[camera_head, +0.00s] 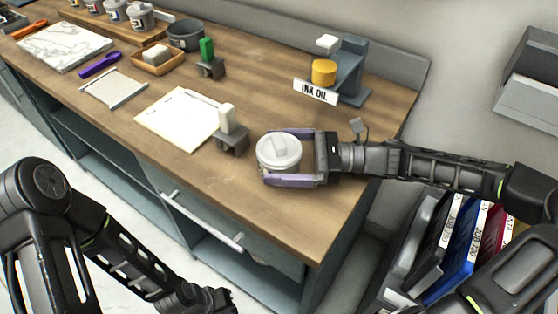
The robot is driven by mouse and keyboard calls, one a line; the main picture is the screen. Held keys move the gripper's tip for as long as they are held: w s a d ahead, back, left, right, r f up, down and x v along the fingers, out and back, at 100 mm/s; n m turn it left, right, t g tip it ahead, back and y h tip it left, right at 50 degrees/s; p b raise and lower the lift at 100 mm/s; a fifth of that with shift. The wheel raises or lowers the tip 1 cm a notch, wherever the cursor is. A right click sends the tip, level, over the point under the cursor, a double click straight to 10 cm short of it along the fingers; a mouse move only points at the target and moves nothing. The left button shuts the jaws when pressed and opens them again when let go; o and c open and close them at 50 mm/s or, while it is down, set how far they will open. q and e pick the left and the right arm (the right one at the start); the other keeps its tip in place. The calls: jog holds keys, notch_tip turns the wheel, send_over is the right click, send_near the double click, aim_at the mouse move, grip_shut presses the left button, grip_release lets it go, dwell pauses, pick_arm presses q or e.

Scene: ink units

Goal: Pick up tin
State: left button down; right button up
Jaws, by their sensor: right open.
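A round grey tin (279,152) with a pale lid and a raised bar across it is on the wooden worktop near its front right. My right gripper (285,157) comes in from the right, with its purple-grey fingers on the far and near sides of the tin. The jaws are open around it; whether a finger touches the tin cannot be told. My left arm is at the lower left, and its fingertips are not clearly visible.
An ink oil stand (345,75) with a yellow cap is behind the tin. A small block with a white top (229,125) and white paper (180,118) lie to the left. Coloured cartridges (462,255) stand at lower right. The front right worktop (310,220) is clear.

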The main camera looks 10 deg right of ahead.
jog(key=shift+c, duration=0.2)
jog(key=c, duration=2)
